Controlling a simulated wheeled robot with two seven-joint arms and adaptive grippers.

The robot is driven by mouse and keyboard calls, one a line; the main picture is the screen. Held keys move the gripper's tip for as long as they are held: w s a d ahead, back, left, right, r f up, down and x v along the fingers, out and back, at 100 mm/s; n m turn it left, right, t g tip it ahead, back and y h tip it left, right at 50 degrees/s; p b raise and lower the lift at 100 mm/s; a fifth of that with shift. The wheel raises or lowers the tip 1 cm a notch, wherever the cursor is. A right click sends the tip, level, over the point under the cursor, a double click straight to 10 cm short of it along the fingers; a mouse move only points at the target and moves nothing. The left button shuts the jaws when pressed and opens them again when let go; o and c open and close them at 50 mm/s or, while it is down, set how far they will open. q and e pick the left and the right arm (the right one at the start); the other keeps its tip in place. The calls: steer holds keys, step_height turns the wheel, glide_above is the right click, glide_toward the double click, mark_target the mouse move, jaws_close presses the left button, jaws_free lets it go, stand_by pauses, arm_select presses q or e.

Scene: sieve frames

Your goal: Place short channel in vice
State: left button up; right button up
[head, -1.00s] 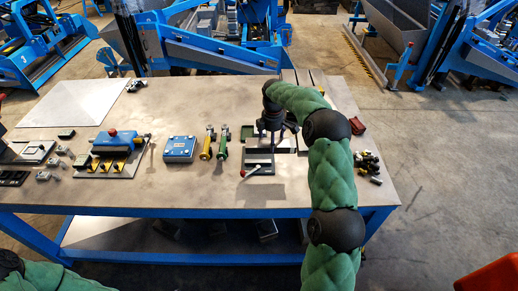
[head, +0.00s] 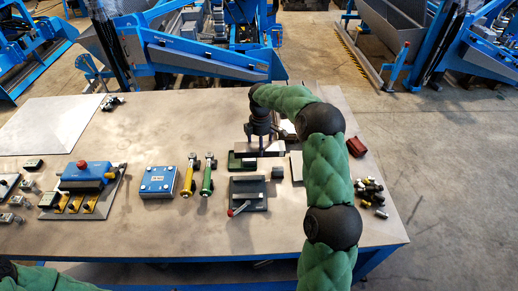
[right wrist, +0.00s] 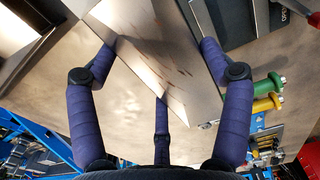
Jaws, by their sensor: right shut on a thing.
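My right gripper (head: 261,138) is over the right half of the table, beyond the vice. In the right wrist view its purple fingers (right wrist: 160,75) are shut on the short channel (right wrist: 165,50), a shiny metal piece with a bent edge, tilted in the picture. My left gripper is out of view.
A dark green-edged piece (head: 241,161) lies just below the gripper. Left of the vice are green (head: 207,178) and yellow (head: 187,178) handled tools and a blue box (head: 158,181). On the right are a red block (head: 356,147) and several small cylinders (head: 372,190).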

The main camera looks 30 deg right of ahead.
steer(key=s+a+f, duration=0.1)
steer(key=a+f, duration=0.1)
steer(key=s+a+f, duration=0.1)
steer(key=a, duration=0.2)
steer(key=s+a+f, duration=0.1)
steer(key=a+f, duration=0.1)
steer(key=shift+s+a+f, duration=0.55)
steer(key=shift+a+f, duration=0.15)
steer(key=shift+f, duration=0.15)
steer(key=f, duration=0.1)
steer(key=a+f, duration=0.1)
steer(key=f, duration=0.1)
steer(key=shift+s+a+f, duration=0.15)
steer(key=shift+s+f, duration=0.2)
steer(key=shift+f, duration=0.5)
steer(key=shift+f, duration=0.1)
steer(key=o, duration=1.6)
steer(key=shift+f, duration=0.1)
steer(key=shift+s, duration=0.1)
